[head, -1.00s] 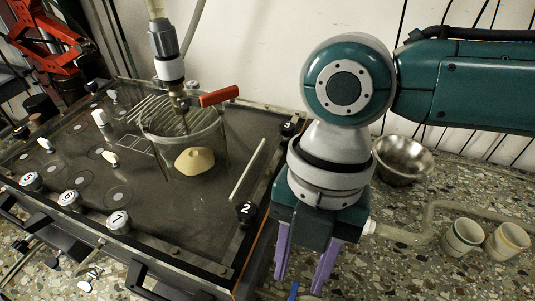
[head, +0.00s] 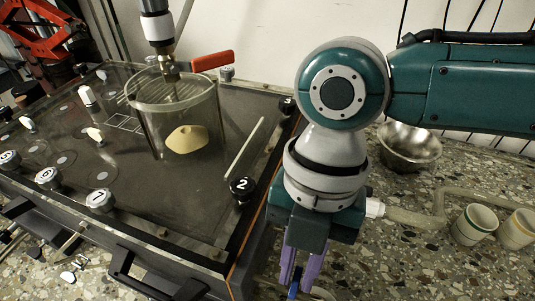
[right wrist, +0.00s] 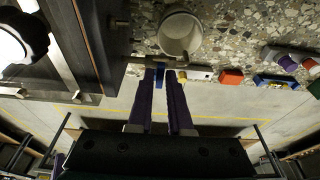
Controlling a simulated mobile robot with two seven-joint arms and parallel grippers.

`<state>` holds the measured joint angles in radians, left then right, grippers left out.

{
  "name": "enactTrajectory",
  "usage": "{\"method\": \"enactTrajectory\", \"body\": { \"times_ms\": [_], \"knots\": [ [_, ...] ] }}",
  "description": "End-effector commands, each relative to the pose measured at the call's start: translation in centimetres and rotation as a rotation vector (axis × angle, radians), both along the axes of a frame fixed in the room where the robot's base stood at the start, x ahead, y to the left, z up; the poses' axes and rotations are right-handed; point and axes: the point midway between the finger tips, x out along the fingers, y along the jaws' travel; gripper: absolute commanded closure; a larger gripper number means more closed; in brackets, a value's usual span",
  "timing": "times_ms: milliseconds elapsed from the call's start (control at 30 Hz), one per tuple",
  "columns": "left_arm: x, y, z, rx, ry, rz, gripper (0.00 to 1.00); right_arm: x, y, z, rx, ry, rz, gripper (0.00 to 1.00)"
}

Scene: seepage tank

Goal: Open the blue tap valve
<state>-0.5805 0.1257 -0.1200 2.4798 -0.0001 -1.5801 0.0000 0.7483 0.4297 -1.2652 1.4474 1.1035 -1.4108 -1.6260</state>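The blue tap valve (head: 293,289) shows as a small blue handle at the bottom edge of the head view. It also shows in the right wrist view (right wrist: 160,73), between my fingertips. My right gripper (head: 296,276) points down beside the tank's right side. Its purple fingers stand on both sides of the blue handle. The tap's body is mostly hidden. My left gripper is not in view.
A metal bowl (head: 410,147) and two cups (head: 474,225) stand on the speckled floor to the right. A cup (right wrist: 181,36) shows beyond the fingertips.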

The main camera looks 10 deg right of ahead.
Motion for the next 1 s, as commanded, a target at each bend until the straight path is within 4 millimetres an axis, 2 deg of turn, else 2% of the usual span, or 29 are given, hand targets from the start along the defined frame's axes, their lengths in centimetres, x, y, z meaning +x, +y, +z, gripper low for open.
{"method": "enactTrajectory", "body": {
  "times_ms": [33, 133, 367, 600, 900, 1000],
  "knots": [
    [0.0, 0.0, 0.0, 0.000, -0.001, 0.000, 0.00, 0.0, 0.0, 0.0, 0.000, 0.000, 0.000, 0.89],
    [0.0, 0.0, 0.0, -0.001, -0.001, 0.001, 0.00, 0.0, 0.0, 0.0, 0.000, 0.000, 0.000, 1.00],
    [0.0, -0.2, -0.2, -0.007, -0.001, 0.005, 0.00, 0.0, 0.0, -0.1, 0.000, -0.001, 0.021, 1.00],
    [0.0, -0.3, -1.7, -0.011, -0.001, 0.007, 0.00, 0.1, 0.2, -0.2, 0.001, -0.002, 0.268, 1.00],
    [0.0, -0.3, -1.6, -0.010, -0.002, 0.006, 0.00, 0.1, 0.2, 0.0, 0.000, 0.000, 0.305, 1.00],
    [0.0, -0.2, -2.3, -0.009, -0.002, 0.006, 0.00, 0.2, 0.3, -0.2, 0.000, -0.002, 0.377, 1.00]
  ]
}}
